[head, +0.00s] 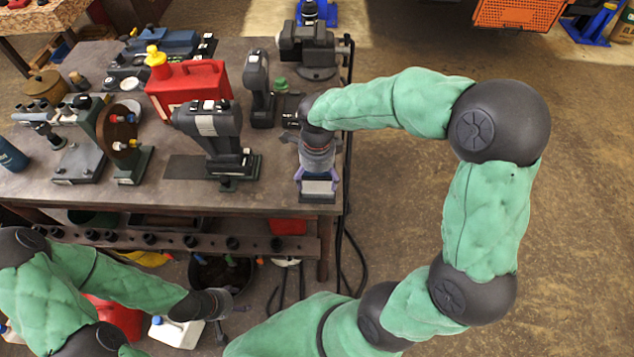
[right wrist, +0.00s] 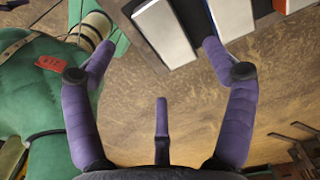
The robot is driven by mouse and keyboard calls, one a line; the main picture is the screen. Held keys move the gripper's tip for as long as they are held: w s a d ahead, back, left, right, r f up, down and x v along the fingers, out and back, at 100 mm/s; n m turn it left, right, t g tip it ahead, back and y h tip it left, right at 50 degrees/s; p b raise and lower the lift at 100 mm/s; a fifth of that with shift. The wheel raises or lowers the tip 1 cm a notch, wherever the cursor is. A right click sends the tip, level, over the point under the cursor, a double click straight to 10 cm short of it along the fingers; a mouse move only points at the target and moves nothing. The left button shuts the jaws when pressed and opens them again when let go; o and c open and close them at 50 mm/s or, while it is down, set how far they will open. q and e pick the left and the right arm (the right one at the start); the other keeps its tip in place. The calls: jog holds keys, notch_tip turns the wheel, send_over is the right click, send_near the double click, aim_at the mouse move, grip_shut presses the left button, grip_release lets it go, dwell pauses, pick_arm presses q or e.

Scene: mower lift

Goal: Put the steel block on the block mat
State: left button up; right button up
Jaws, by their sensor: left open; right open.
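A pale grey block, apparently the steel block (head: 319,187), is at the front right corner of the workbench. My right gripper (head: 318,178) is above it, with purple fingers on both sides of it. The right wrist view shows the right gripper (right wrist: 160,75) open, with pale block-like shapes beyond its fingertips; I cannot tell whether they touch. A flat dark mat, apparently the block mat (head: 184,168), lies on the bench left of the black drill. My left gripper (head: 232,306) is open and low in front of the bench, partly hidden by its wrist.
A black cordless drill (head: 213,135) stands between the mat and the right gripper. A red fuel can (head: 190,84) and a vise (head: 312,48) stand behind. A stand with a brown disc (head: 120,140) is left of the mat. Cables hang off the bench's right side.

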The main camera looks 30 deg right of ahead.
aim_at(317, 190)
notch_tip(317, 190, up, 6)
jog(key=shift+r+p, duration=0.25)
jog(key=shift+p, duration=0.2)
